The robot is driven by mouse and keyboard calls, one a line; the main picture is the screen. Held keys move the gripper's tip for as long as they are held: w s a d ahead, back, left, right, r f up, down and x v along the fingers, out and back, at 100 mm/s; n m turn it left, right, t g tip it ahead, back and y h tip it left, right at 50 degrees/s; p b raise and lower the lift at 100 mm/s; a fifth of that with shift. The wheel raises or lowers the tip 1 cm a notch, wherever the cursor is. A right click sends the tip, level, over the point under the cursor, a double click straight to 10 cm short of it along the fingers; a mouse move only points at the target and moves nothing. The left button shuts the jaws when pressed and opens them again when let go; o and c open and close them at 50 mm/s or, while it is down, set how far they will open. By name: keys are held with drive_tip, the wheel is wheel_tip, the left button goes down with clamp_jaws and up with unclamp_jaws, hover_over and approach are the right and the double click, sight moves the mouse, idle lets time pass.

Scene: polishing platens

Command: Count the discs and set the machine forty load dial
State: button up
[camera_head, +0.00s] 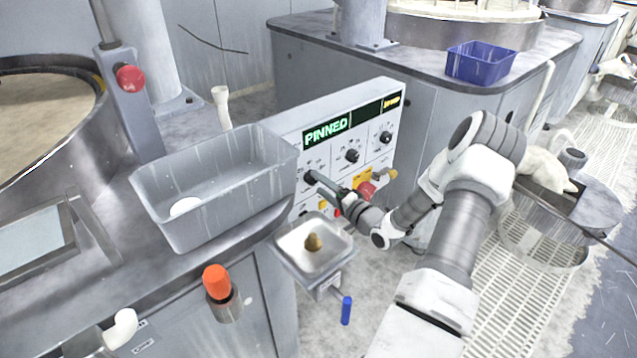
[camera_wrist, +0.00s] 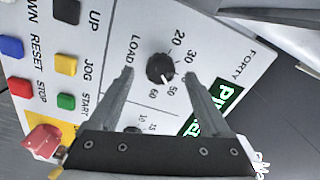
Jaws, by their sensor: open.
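The load dial (camera_wrist: 160,68) is a black round knob on a white panel, marked LOAD, with 20, 30, 50 and 60 readable around it. The word FORTY stands on the same panel. A pale pointer mark on the knob seems to face near 50. My gripper (camera_wrist: 159,73) is open, one finger on each side of the knob; I cannot tell whether they touch it. In the head view my gripper (camera_head: 314,179) is at the leftmost dial of the panel (camera_head: 343,146). A grey bin (camera_head: 158,213) holds a white disc (camera_head: 185,206); its near inside is partly hidden.
A red knob (camera_head: 366,190) and coloured buttons sit close below the dials. A small metal tray (camera_head: 290,246) with a brown lump, an orange-capped cylinder (camera_head: 216,280) and a blue handle (camera_head: 346,310) are nearby. A blue bin (camera_head: 480,65) stands behind.

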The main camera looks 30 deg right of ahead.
drive_tip(key=s+d+p, duration=0.1)
drive_tip(key=s+d, duration=0.1)
drive_tip(key=s, duration=1.3)
drive_tip(key=shift+s, duration=0.3)
drive_tip(key=shift+d, duration=0.1)
